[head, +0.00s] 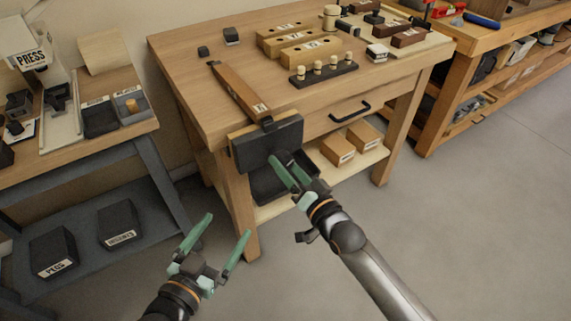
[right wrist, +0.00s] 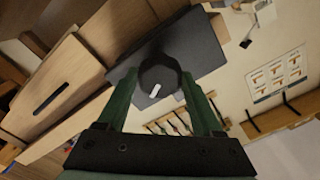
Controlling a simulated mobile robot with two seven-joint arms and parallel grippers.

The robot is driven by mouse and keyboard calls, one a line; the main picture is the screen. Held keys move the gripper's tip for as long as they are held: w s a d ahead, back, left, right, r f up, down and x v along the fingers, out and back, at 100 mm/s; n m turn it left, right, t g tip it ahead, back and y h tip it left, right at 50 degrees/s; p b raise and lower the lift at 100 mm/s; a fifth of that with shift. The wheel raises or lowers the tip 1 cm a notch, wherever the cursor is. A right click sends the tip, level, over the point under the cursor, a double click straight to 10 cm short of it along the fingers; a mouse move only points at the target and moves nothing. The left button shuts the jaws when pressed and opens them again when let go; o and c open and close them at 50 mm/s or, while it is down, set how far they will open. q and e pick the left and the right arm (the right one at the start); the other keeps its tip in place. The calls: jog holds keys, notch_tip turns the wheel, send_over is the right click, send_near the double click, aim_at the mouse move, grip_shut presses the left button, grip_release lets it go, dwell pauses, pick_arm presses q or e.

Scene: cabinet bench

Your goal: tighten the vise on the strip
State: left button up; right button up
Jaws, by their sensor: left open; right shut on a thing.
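The vise (head: 266,144) is a dark block mounted on the front left corner of the wooden bench. The strip (head: 238,88) is a long brown wooden piece with a white label at its near end, lying along the bench top's left side up to the vise's jaw. My right gripper (head: 282,166) is at the vise's front, shut on its handle. In the right wrist view the handle is a dark round knob (right wrist: 160,72) with a white mark, between the two green fingers. My left gripper (head: 226,227) is open and empty, low in front of the bench.
Wooden blocks (head: 302,52), a dark peg holder (head: 324,74) and small dark boxes stand on the bench (head: 190,75). A drawer handle (head: 350,112) is on its front. A side table with a press (head: 28,55) is at left. The floor at right is clear.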

jog(key=m, duration=0.2)
jog(key=shift+m, duration=0.4)
jog(key=shift+f+m, duration=0.1)
jog(key=shift+m, duration=0.4)
jog(key=m, duration=0.4)
jog(key=shift+a, duration=0.1)
jog(key=o, duration=1.2)
